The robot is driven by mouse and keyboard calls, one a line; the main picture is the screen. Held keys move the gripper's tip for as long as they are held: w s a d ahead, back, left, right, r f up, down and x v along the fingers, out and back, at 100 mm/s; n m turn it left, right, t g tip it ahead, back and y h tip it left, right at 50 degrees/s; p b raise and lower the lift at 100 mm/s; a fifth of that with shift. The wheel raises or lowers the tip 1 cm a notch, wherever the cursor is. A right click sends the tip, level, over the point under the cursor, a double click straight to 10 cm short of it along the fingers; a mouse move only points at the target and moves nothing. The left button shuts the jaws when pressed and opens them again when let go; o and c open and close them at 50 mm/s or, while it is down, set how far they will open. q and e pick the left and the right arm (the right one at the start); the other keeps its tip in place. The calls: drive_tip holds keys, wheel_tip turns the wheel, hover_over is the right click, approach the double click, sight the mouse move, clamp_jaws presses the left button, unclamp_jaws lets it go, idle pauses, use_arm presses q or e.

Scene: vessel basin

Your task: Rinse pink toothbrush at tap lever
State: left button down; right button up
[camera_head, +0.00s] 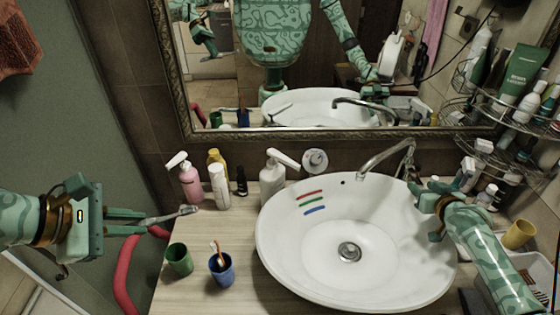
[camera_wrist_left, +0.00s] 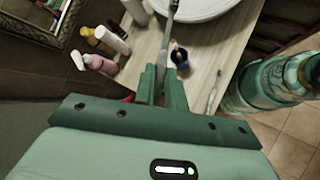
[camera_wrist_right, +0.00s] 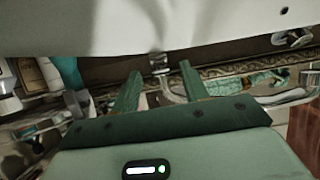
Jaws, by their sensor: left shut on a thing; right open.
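My left gripper (camera_head: 142,221) is shut on a toothbrush (camera_head: 175,213), held above the counter's left part with its head pointing right. It looks pale grey; I cannot make out pink. It also shows between the fingers in the left wrist view (camera_wrist_left: 166,42). The chrome tap (camera_head: 385,156) stands behind the white basin (camera_head: 275,245), its spout over the bowl. My right gripper (camera_head: 424,197) is open at the basin's right rim, near the tap. In the right wrist view, a chrome part (camera_wrist_right: 159,64) shows beyond its open fingers; I cannot tell if this is the lever.
A blue cup (camera_head: 222,272) with a toothbrush and a green cup (camera_head: 178,259) stand at the counter's front left. A pink pump bottle (camera_head: 190,182) and other bottles stand behind. Red, green and blue stripes mark the bowl. A wire rack (camera_head: 490,110) crowds the right wall.

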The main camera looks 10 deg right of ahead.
drive_tip(key=shift+w+f, duration=0.2)
drive_tip(key=shift+w, duration=0.45)
drive_tip(key=shift+c, duration=0.4)
